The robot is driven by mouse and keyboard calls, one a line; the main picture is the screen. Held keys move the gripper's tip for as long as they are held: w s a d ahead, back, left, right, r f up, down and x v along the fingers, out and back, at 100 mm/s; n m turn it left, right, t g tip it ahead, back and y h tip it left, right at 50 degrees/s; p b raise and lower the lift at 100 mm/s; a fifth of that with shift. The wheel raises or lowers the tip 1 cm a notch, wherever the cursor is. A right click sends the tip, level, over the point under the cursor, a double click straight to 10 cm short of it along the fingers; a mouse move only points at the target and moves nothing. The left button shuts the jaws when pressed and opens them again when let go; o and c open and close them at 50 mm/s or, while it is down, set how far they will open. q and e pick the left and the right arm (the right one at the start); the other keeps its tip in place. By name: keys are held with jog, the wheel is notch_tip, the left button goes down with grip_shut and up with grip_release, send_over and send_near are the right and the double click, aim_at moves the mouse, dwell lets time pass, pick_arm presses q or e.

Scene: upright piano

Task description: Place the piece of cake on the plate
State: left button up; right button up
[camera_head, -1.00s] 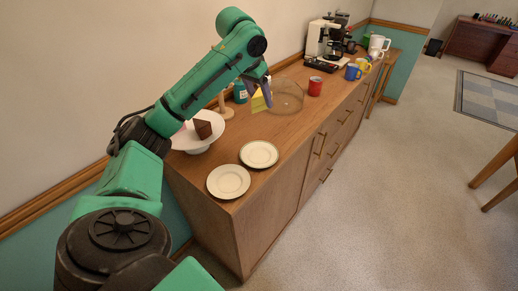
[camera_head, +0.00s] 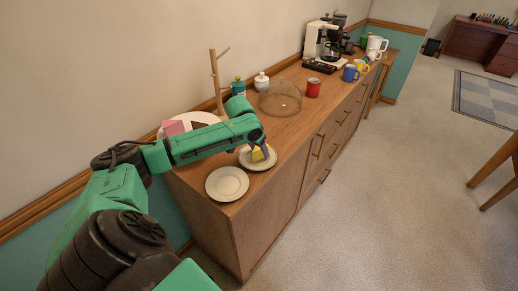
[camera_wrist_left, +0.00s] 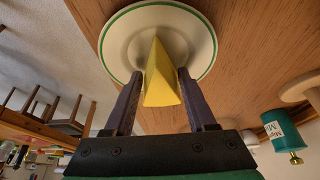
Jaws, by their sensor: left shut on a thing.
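The yellow piece of cake (camera_head: 259,154) is a wedge held between the fingers of my left gripper (camera_head: 258,147). It is low over the farther of two white plates (camera_head: 245,161) on the wooden sideboard. In the left wrist view the yellow wedge (camera_wrist_left: 162,80) sits between the two dark fingers (camera_wrist_left: 160,74), in front of the green-rimmed plate (camera_wrist_left: 112,45). I cannot tell whether the cake touches the plate. The nearer plate (camera_head: 227,184) is empty. My right gripper is not in view.
A white cake stand (camera_head: 204,116) with a pink piece (camera_head: 173,128) and a brown piece (camera_head: 200,125) is partly behind my arm. A clear dome (camera_head: 280,99), a red mug (camera_head: 313,88), a white lidded pot (camera_head: 262,81) and a wooden mug tree (camera_head: 216,85) stand farther back.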

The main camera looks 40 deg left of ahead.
pick_arm(q)
jog(key=o, duration=0.8)
jog(key=b+v, duration=0.1)
jog(key=v, duration=1.1)
jog(key=shift+d, duration=0.1)
